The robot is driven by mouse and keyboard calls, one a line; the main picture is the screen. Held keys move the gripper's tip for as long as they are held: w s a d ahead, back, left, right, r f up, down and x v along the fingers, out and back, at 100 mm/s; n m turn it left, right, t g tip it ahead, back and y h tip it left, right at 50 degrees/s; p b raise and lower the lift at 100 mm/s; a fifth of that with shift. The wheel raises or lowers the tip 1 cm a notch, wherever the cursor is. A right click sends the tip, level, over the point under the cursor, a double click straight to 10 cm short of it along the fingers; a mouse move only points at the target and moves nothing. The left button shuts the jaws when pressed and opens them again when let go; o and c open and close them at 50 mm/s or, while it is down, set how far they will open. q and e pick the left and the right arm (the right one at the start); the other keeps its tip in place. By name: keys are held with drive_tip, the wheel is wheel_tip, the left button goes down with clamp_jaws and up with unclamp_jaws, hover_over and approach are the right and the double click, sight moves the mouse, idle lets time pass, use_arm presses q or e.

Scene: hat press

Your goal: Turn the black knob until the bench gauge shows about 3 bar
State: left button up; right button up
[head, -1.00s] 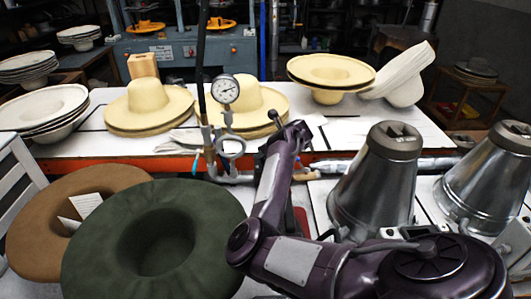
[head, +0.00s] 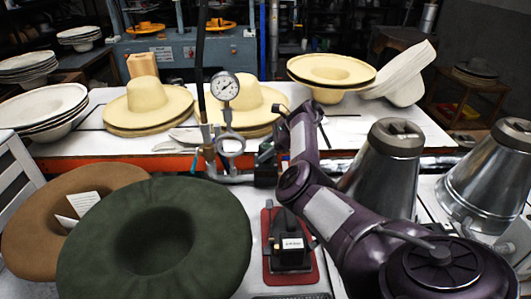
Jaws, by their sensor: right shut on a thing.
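The bench gauge (head: 225,87) is a round white dial on the pipework at the front edge of the white bench. Its needle and figures are too small to read surely. My right arm reaches in from the lower right, and its gripper (head: 265,158) is at the pipework, right of and below the gauge. It is shut on what appears to be the black knob, which the fingers and the arm mostly hide. A dark block shows just under the fingers. My left gripper is out of view.
A black device with a white label (head: 292,243) stands on a red plate below the gripper. A green felt hat (head: 90,235) and a brown hat (head: 30,235) lie left. Metal cones (head: 385,175) stand right. Straw hats (head: 150,100) sit on the bench behind.

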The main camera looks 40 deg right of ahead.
sight(270, 145)
drive_tip(key=shift+n+g+y+b, duration=0.3)
drive_tip(key=shift+n+b, duration=0.05)
drive_tip(key=shift+n, duration=0.15)
drive_tip(key=o, duration=1)
drive_tip(key=shift+d+r, duration=0.1)
drive_tip(key=shift+d, duration=0.05)
drive_tip(key=b+v, duration=0.1)
drive_tip(key=v, duration=0.6)
drive_tip(key=shift+s+d+r, duration=0.15)
drive_tip(key=shift+r, duration=0.05)
